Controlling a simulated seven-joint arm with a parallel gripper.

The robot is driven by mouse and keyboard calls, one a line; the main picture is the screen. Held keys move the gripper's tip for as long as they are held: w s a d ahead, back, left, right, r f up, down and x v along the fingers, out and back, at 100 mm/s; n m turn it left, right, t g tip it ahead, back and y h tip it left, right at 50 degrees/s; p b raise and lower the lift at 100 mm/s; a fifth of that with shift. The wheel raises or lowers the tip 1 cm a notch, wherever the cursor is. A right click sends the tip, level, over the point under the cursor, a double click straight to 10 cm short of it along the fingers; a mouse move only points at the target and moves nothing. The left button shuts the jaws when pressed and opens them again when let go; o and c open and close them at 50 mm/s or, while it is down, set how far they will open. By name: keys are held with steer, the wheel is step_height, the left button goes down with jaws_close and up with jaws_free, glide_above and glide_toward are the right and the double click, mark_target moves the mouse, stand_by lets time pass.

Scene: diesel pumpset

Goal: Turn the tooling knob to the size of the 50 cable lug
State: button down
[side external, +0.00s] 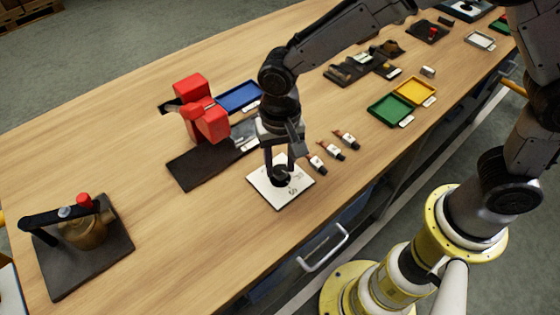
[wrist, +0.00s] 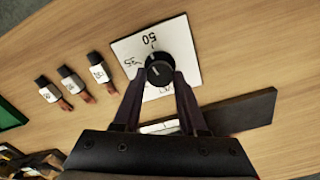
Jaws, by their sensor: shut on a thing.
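The tooling knob (wrist: 159,69) is a round black dial with a pale pointer mark, on a white plate (wrist: 190,60) printed with size numbers. In the wrist view "50" is at the top of the plate and "35" to the left; another marking below is partly hidden by my fingers. My gripper (wrist: 160,82) is shut on the knob, one finger on each side. In the side view my gripper (side external: 279,170) covers most of the knob above the plate (side external: 262,192). Several cable lugs (side external: 332,151) with white labels lie beside the plate.
A red crimping tool (side external: 200,105) stands on a dark base (side external: 195,167) behind the plate. A blue tray (side external: 238,97) lies behind it; green (side external: 389,110) and yellow (side external: 414,91) trays lie right. A brass part in a dark fixture (side external: 82,232) is at left. Front-left tabletop is clear.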

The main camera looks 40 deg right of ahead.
mark_target(280, 169)
steer(key=shift+r+m, duration=0.15)
steer(key=shift+m, duration=1.05)
steer(key=shift+c, duration=2.2)
jaws_free()
step_height(280, 169, up, 14)
